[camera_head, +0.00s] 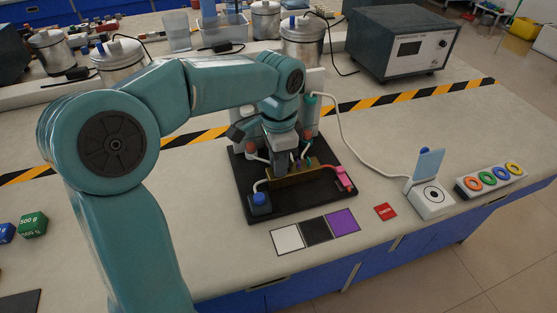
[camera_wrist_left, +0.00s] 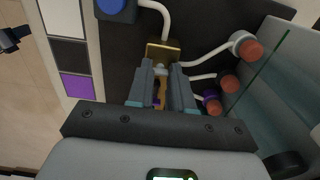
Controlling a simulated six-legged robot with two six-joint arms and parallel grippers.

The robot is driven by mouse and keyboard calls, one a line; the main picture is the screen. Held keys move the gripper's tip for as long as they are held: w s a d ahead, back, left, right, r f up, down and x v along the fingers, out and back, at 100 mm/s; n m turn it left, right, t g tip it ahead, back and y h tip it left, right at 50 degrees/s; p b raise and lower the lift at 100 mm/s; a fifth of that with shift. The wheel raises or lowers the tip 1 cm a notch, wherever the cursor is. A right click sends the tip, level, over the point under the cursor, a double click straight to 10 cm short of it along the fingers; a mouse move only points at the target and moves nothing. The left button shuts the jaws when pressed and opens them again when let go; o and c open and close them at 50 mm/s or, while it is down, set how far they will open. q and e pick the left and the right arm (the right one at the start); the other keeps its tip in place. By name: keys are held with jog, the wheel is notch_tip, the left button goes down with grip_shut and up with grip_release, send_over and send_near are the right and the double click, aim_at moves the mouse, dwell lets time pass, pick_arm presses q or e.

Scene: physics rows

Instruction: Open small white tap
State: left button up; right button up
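My left gripper (camera_wrist_left: 162,78) reaches down over a brass manifold (camera_wrist_left: 158,50), which also shows in the head view (camera_head: 296,177). In the left wrist view its two grey fingers stand apart, with brass between them. A small pale piece (camera_wrist_left: 160,69) lies between the fingertips and looks like the small white tap. I cannot tell whether a finger touches it. In the head view the gripper (camera_head: 283,166) hides this spot. The manifold stands on a black base plate (camera_head: 300,208) with several white hoses. My right gripper is in neither view.
A blue-capped part (camera_head: 260,203) and a pink part (camera_head: 345,178) sit on the plate. Valves with red knobs (camera_wrist_left: 251,50) and a purple knob (camera_wrist_left: 211,96) are close to the right finger. White, black and purple squares (camera_head: 316,231) lie in front; a white device (camera_head: 431,198) stands right.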

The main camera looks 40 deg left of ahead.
pick_arm(q)
grip_shut()
jog(key=shift+r+n+p, duration=0.1)
jog(key=shift+n+p, duration=0.35)
jog(key=shift+n, duration=1.05)
jog(key=o, duration=0.8)
grip_release()
notch_tip(320, 180, up, 16)
jog(key=p, duration=0.4)
jog(key=shift+p, duration=0.4)
